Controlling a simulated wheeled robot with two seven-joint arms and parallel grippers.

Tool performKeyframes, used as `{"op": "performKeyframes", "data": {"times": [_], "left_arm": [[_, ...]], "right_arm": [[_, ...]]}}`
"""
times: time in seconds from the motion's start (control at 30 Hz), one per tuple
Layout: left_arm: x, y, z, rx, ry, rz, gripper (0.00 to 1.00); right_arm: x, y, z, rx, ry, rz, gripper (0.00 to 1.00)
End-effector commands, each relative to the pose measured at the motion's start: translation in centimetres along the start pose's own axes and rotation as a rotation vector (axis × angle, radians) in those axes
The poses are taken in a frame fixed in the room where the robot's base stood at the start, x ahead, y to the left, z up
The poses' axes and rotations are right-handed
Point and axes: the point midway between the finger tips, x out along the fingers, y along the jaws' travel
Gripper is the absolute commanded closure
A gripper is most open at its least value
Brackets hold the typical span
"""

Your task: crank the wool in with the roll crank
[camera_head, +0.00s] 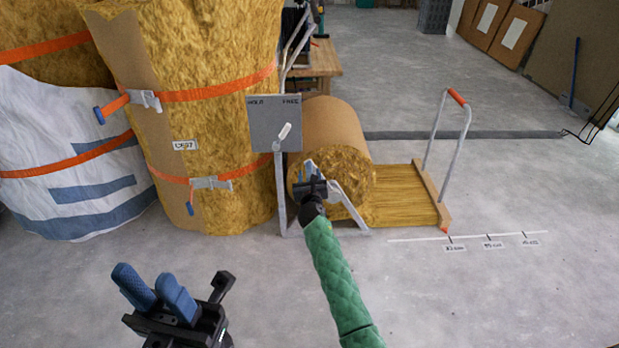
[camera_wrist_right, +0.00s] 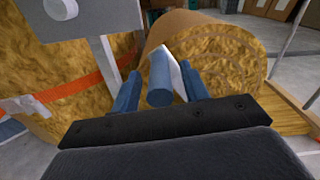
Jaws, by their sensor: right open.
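The wool roll (camera_head: 345,175) lies on its side in a grey stand, its cut end facing me. A flat strip of wool (camera_head: 400,196) runs right from it to a wooden bar (camera_head: 431,197). The roll crank has a blue handle (camera_wrist_right: 158,80) and a pale arm (camera_wrist_right: 186,78) in front of the roll's end. My right gripper (camera_head: 312,176) is at the crank; in the right wrist view its fingers (camera_wrist_right: 160,88) stand apart on either side of the handle. My left gripper (camera_head: 145,278) is low at the left, empty, its fingertips apart.
A grey HOLD/FREE panel (camera_head: 274,122) has a white lever leaning toward FREE. Large strapped wool bales (camera_head: 210,120) stand left. A tall handle frame (camera_head: 465,130) rises from the wooden bar. A marked floor scale (camera_head: 487,237) lies in front.

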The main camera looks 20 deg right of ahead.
Motion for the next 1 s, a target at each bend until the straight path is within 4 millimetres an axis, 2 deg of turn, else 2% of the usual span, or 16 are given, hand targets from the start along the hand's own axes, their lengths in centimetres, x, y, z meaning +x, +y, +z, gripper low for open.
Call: {"op": "performKeyframes", "data": {"times": [0.37,0.5,0.6,0.83,1.0], "left_arm": [[0.0,0.0,0.0,0.002,0.001,-0.009,0.64],[0.1,-0.1,0.0,0.005,0.004,-0.016,0.64],[0.1,-0.1,0.0,0.006,0.005,-0.017,0.64],[0.2,-0.1,0.0,0.006,0.003,-0.012,0.64],[0.8,-0.1,-0.1,0.015,0.0,0.002,0.64]], "right_arm": [[0.5,0.0,0.1,0.001,0.0,0.0,0.57],[0.5,0.0,0.1,0.001,0.0,0.0,0.84],[0.5,0.0,0.1,0.001,0.0,0.0,1.0],[0.5,-0.2,0.2,0.008,0.0,0.0,1.0],[0.5,-1.1,0.7,0.051,0.0,-0.001,1.0]]}}
